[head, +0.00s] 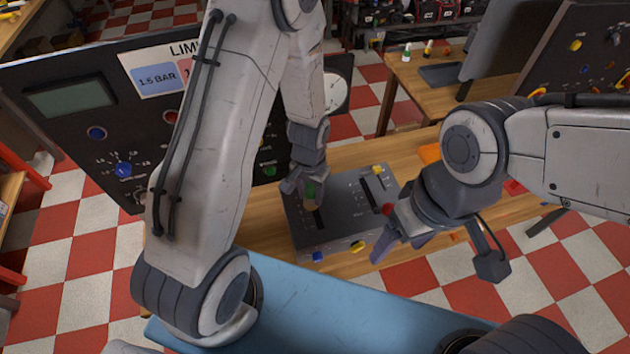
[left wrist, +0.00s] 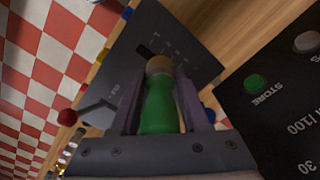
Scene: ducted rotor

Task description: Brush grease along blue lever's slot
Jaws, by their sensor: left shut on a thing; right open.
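My left gripper (head: 303,190) is shut on a green-handled brush (head: 311,190), held over the left part of a grey slotted panel box (head: 340,220). In the left wrist view the brush (left wrist: 159,105) sits between the fingers, its tan end toward the panel (left wrist: 140,55) near a dark slot. I cannot tell whether the tip touches it. A blue knob (head: 317,256) is at the panel's front edge in the head view; its slot is not clear. My right gripper (head: 388,240) is open beside the panel's right side, its fingers partly hidden.
Yellow knobs (head: 358,246) and a red knob (head: 388,209) are on or near the panel. A black control board (head: 70,130) stands behind to the left. The wooden table (head: 265,230) has bare wood left of the panel. An orange item (head: 429,153) lies behind to the right.

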